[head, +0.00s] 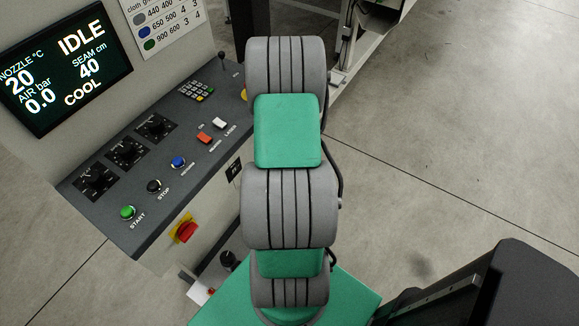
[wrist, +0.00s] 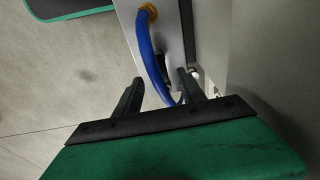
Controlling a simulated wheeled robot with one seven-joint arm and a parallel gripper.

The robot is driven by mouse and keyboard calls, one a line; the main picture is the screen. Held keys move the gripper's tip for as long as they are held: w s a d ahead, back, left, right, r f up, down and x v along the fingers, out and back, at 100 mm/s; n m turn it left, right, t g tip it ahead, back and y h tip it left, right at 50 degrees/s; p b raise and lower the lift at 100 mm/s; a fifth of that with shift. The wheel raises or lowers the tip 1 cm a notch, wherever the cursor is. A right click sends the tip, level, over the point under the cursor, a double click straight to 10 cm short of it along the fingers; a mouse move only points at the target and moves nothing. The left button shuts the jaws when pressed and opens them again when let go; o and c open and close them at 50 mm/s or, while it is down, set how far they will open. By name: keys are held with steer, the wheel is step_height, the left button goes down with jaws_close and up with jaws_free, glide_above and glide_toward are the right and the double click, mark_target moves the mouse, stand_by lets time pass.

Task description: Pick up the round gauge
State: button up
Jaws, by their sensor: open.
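My gripper (wrist: 161,84) is open in the wrist view, its two dark fingers apart. A blue hose (wrist: 146,45) passes behind the fingers. No round gauge can be clearly made out in either view. A small white part (wrist: 195,73) sits beside the right finger, partly hidden; I cannot tell what it is. In the head view my arm covers the middle, and my gripper is not seen there.
The control console (head: 150,140) with buttons and knobs stands at the left, with a red-and-yellow switch (head: 186,229) on its front. A screen (head: 66,67) reads IDLE. In the wrist view, a brass fitting (wrist: 149,10) tops the hose. Floor at the right is mostly clear.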

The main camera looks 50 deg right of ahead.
steer(key=f, duration=0.3)
steer(key=f+p, duration=0.1)
steer(key=f, duration=0.1)
steer(key=shift+w+d+f, duration=0.1)
steer(key=shift+d+f, duration=0.2)
steer(key=shift+d, duration=0.1)
jaws_close()
